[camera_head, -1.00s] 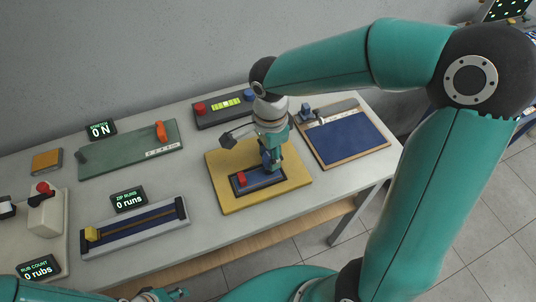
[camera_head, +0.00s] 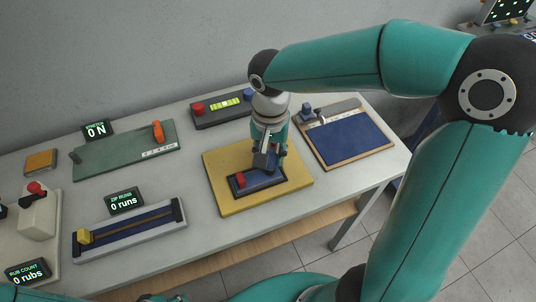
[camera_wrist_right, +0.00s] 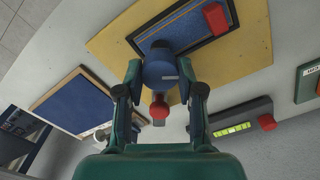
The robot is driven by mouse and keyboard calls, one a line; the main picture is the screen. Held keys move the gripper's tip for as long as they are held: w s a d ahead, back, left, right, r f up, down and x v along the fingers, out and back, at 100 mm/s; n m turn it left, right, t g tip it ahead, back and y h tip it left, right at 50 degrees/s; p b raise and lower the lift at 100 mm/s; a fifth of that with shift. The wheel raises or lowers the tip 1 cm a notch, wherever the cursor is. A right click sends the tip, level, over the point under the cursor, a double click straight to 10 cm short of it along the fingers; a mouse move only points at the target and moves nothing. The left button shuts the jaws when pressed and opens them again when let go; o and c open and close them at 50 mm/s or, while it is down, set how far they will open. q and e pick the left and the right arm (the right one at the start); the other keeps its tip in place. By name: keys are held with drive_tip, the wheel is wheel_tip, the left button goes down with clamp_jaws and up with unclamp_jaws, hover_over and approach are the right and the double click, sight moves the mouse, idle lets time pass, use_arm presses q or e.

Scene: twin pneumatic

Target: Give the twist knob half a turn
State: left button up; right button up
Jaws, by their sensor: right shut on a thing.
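The twist knob (camera_wrist_right: 160,70) is blue, with a small light mark on its face. It stands on a dark blue panel with a black frame (camera_head: 264,184) on the yellow board (camera_head: 230,204). My right gripper (camera_wrist_right: 161,75) points down over the panel and is shut on the knob, one finger on each side. In the head view my right gripper (camera_head: 268,163) hides most of the knob. A red block (camera_head: 240,179) sits at the panel's left end and also shows in the wrist view (camera_wrist_right: 215,18). My left gripper barely shows, if at all, at the bottom edge.
A blue tray with a wooden rim (camera_head: 373,160) lies right of the board. A dark bar with a level and red and blue ends (camera_head: 210,123) stands behind it. A slide track (camera_head: 160,235) lies left, a green panel (camera_head: 108,165) further back.

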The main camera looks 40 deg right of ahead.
drive_tip(key=n, duration=0.5)
drive_tip(key=shift+w+r+n, duration=0.1)
drive_tip(key=shift+w+n, duration=0.05)
drive_tip(key=shift+n, duration=0.15)
drive_tip(key=n, duration=0.6)
drive_tip(key=shift+d, duration=0.1)
drive_tip(key=n, duration=0.6)
drive_tip(key=shift+r+n, duration=0.1)
drive_tip(key=shift+n, duration=0.2)
drive_tip(key=n+p, duration=0.1)
drive_tip(key=n, duration=0.5)
drive_tip(key=o, duration=1.2)
drive_tip(key=shift+c, duration=0.2)
